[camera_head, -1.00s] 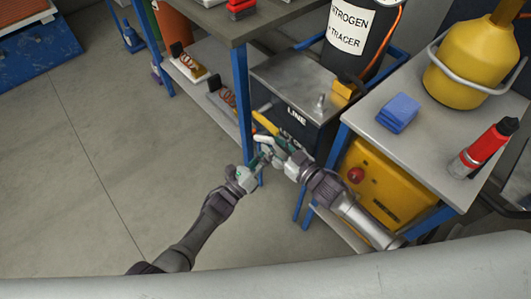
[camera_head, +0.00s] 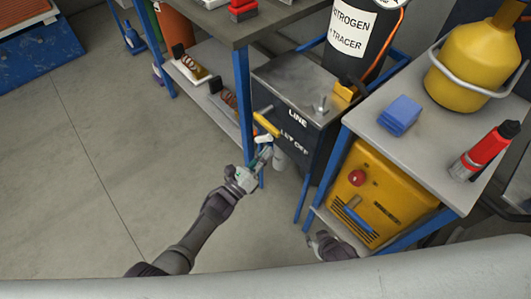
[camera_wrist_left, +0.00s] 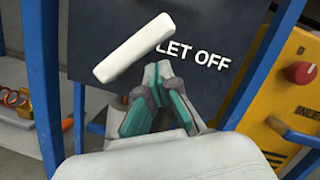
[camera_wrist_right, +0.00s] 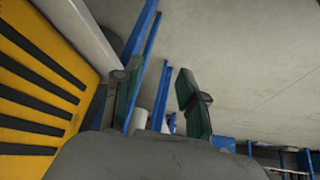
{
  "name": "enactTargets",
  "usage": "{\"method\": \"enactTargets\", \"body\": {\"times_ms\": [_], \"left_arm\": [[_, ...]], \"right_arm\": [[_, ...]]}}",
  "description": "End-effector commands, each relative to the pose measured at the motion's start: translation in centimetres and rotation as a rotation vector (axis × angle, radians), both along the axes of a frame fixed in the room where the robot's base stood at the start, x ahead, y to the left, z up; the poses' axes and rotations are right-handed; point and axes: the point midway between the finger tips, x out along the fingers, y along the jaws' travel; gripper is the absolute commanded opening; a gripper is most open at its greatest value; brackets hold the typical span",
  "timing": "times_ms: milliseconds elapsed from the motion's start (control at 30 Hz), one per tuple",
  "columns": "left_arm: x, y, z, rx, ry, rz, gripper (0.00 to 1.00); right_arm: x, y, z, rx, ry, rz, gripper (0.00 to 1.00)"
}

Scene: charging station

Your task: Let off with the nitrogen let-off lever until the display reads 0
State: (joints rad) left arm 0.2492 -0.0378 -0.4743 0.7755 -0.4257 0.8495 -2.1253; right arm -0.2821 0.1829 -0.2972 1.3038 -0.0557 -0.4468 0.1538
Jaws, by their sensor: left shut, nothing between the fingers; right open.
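The white let-off lever (camera_wrist_left: 133,48) tilts up to the right beside the "LET OFF" lettering on the dark box (camera_wrist_left: 100,15) in the left wrist view. In the head view the lever (camera_head: 264,139) shows small below a yellow handle (camera_head: 267,124). My left gripper (camera_wrist_left: 158,72) is shut and empty, its fingertips just below the lever; I cannot tell whether they touch it. It also shows in the head view (camera_head: 265,154). My right gripper (camera_wrist_right: 158,85) is open and empty, low by the yellow unit in the head view (camera_head: 316,240). No readable display is in view.
A yellow unit (camera_head: 375,190) with a red knob stands under the right-hand table (camera_head: 430,150). Blue table legs (camera_head: 241,100) flank the dark box. A black nitrogen cylinder (camera_head: 352,55) stands behind it. The floor at the left is clear.

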Motion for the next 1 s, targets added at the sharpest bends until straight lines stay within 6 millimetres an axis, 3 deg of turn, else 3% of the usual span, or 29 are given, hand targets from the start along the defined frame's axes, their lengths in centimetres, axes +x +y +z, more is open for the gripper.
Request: {"method": "enactTargets", "body": {"times_ms": [33,100,200,300,433,1000], "left_arm": [[0.0,0.0,0.0,0.000,0.000,0.000,0.00],[0.0,0.0,0.0,0.001,0.000,-0.001,0.00],[0.0,0.0,0.0,0.001,0.000,-0.001,0.00],[0.0,0.0,0.0,-0.001,0.002,-0.001,0.00],[0.2,0.0,0.1,-0.010,0.014,0.000,0.00],[1.6,0.1,0.7,-0.069,0.097,0.001,0.00]], "right_arm": [[-3.1,-0.4,-1.6,-0.012,0.090,-0.022,0.42],[-6.7,-0.8,-3.2,-0.030,0.193,-0.036,0.42],[-10.4,-1.2,-4.5,-0.041,0.301,-0.049,0.42],[-12.5,-1.3,-5.1,-0.046,0.359,-0.053,0.42],[-13.2,-1.4,-5.3,-0.048,0.380,-0.053,0.42],[-12.4,-1.3,-4.8,-0.048,0.371,-0.054,0.42]]}}
